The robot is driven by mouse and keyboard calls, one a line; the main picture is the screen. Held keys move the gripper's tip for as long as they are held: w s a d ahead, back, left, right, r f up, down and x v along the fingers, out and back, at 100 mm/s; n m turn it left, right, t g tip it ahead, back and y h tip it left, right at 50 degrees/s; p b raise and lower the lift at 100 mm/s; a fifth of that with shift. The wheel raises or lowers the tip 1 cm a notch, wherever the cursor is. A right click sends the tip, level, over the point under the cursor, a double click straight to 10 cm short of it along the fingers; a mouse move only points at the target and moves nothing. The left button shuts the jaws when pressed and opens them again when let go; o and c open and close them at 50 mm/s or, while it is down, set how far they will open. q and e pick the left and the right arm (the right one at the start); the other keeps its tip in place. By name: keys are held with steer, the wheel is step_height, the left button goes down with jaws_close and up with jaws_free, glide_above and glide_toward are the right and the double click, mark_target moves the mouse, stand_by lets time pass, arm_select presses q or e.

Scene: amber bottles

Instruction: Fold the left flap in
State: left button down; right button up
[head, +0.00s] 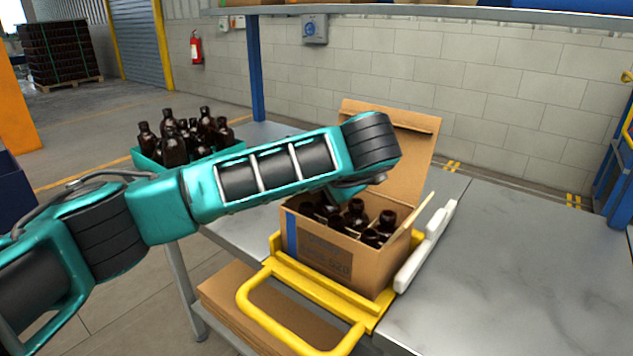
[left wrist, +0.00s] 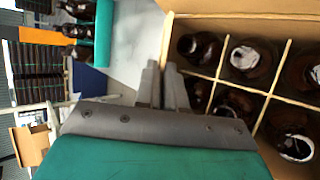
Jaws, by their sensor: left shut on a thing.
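The open cardboard box (head: 335,262) stands on the bench, its dividers holding several amber bottles (head: 357,213). My left arm reaches across to the box's left side and hides that edge in the head view. In the left wrist view, my left gripper (left wrist: 163,80) has its two fingers close together at the box's left edge, shut on the left flap (left wrist: 166,42), of which only a thin strip shows. The tall back flap (head: 405,150) stands up, and the right flap (head: 411,218) leans outward. My right gripper is not in view.
A yellow frame with a handle (head: 258,312) is at the box's front, and a white bar (head: 425,246) runs along its right. A teal crate (head: 225,153) of bottles stands behind my arm. The grey bench (head: 510,270) is clear at right.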

arm_select(q)
steer(key=t+y+b, duration=0.1)
steer(key=b, duration=0.2)
steer(key=d+f+m+t+y+b, duration=0.1)
steer(key=b, duration=0.2)
steer(key=shift+s+f, duration=0.25)
steer(key=shift+s, duration=0.05)
steer(key=shift+a, duration=0.1)
steer(key=c, duration=1.3)
jaws_free()
steer(key=shift+s, duration=0.1)
steer(key=p+v, duration=0.1)
steer(key=v, duration=1.1)
steer(key=shift+s+d+p, duration=0.3)
steer(key=shift+s+p, duration=0.05)
steer(key=shift+p, duration=0.05)
